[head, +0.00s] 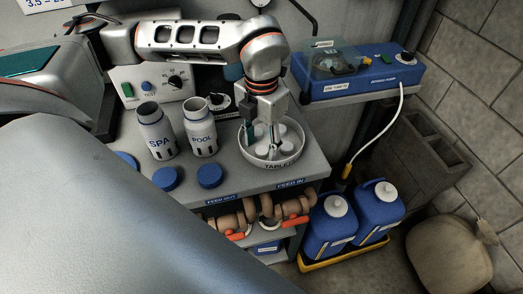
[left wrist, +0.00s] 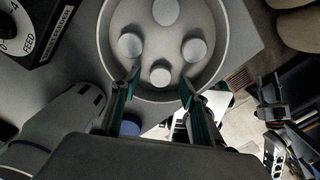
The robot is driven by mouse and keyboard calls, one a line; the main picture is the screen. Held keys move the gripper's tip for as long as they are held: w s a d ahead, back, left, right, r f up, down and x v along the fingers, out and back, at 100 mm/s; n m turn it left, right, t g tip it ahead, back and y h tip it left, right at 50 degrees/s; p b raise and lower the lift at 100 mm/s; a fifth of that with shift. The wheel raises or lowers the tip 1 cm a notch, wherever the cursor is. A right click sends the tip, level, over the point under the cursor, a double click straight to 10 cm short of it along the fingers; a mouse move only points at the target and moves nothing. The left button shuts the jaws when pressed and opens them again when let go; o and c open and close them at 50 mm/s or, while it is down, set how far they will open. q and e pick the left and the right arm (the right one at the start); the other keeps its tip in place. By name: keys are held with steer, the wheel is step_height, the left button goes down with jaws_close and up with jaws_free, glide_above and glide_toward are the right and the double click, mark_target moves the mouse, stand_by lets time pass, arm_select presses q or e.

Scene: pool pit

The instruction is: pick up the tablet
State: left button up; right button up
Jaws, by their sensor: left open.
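Several round white tablets sit in a round grey bowl (head: 292,157) labelled TABLETS, on the right part of the bench. In the left wrist view one tablet (left wrist: 160,74) lies nearest my fingertips, with others (left wrist: 194,50) farther in. My left gripper (head: 262,143) points down into the bowl from above. In the left wrist view its two teal-padded fingers (left wrist: 160,84) are apart, with nothing held between them. The nearest tablet appears between or just beyond the tips; I cannot tell contact. My right gripper is not clearly seen.
Open SPA (head: 158,143) and POOL (head: 202,139) bottles stand left of the bowl, with several blue caps (head: 168,179) in front. A dosing pump (head: 372,78) sits behind right.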

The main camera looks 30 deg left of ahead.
arm_select(q)
steer(key=shift+f, duration=0.55)
steer(key=c, duration=1)
steer(key=shift+w+r, duration=0.1)
steer(key=shift+r, duration=0.05)
